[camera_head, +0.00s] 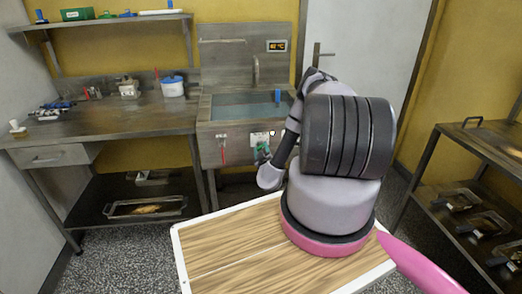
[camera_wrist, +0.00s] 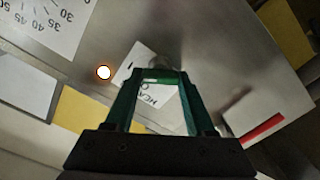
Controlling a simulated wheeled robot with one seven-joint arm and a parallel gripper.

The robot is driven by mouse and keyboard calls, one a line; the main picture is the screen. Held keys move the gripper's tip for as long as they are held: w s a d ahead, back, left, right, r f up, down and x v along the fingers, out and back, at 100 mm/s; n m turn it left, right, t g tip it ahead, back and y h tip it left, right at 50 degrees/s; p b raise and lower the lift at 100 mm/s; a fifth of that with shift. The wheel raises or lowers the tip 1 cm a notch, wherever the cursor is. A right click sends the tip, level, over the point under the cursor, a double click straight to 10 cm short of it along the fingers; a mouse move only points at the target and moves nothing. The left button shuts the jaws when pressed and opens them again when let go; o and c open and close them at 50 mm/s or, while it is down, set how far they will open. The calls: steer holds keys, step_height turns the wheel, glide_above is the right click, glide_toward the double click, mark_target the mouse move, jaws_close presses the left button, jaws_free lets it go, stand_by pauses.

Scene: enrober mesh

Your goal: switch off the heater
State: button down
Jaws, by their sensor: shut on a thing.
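The heater control is on the front panel (camera_head: 238,133) of the sink unit. In the wrist view a white label (camera_wrist: 143,90) reads something like "HEATE", partly covered by my fingers. A small round lamp (camera_wrist: 103,72) beside it glows white with an orange rim; it also shows as a bright dot in the head view (camera_head: 272,132). My gripper (camera_wrist: 160,76), with green fingers, is at the panel and shut on a small grey knob (camera_wrist: 160,62) by the label. The knob is mostly hidden, so its setting cannot be read. In the head view my gripper (camera_head: 262,152) is small and partly covered by my arm.
A display (camera_head: 277,46) above the water basin (camera_head: 240,106) reads about 42 °C. A red lever (camera_head: 222,150) sits left on the panel and shows in the wrist view as a red bar (camera_wrist: 263,129). A dial scale (camera_wrist: 45,25) is near the lamp. A bench (camera_head: 110,122) stands left.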

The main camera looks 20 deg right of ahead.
steer(key=n, duration=1.1)
steer(key=shift+f, duration=0.15)
steer(key=shift+n, duration=0.4)
steer(key=shift+c, duration=1.2)
jaws_free()
steer(key=v, duration=1.1)
